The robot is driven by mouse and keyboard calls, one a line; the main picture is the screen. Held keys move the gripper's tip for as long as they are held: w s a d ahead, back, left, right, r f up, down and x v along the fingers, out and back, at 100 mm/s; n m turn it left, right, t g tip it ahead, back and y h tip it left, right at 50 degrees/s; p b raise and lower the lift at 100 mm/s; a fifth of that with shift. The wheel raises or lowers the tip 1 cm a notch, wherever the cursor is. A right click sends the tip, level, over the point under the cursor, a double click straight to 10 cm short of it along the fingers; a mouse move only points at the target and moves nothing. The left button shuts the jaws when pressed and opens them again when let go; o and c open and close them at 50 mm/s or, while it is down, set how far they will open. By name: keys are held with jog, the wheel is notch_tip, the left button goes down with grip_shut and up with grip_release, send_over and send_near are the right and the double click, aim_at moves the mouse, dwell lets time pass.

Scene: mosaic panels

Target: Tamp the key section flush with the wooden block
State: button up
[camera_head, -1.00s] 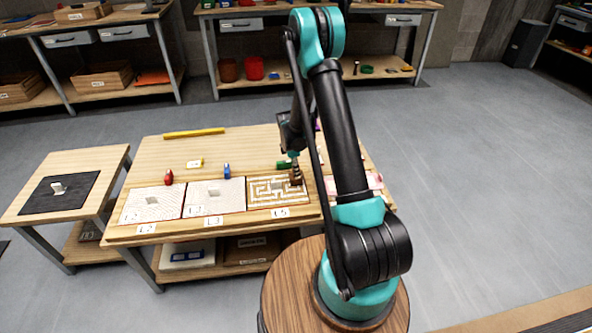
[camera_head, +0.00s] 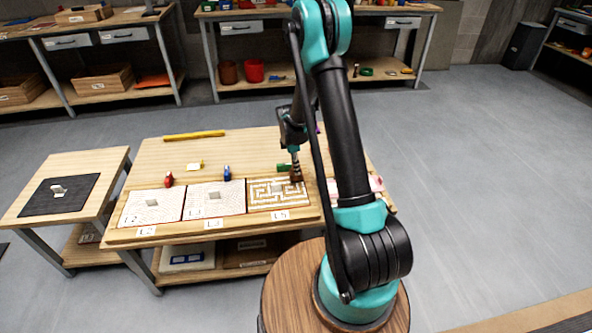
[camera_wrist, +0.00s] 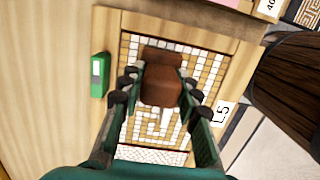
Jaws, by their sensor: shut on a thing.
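A brown wooden block (camera_wrist: 162,85) is in my gripper (camera_wrist: 160,92), with fingers on both sides of it in the wrist view. In the head view the block (camera_head: 296,176) is at the upper right part of the L5 mosaic panel (camera_head: 265,203), below my gripper (camera_head: 295,165). I cannot tell whether the block touches the panel. The panel (camera_wrist: 200,66) has white and tan tiles in a maze-like pattern. A small grey patch shows near its middle in the head view. I cannot tell the key section apart; the block and fingers hide part of the panel.
Panels L2 (camera_head: 140,212) and L3 (camera_head: 205,207) lie to the left on the same table (camera_head: 240,148). A green piece (camera_wrist: 99,76) lies beside the L5 panel. A red piece (camera_head: 169,180), a blue piece (camera_head: 227,173) and a yellow bar (camera_head: 194,135) lie behind the panels.

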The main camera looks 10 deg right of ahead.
jog(key=shift+r, duration=1.7)
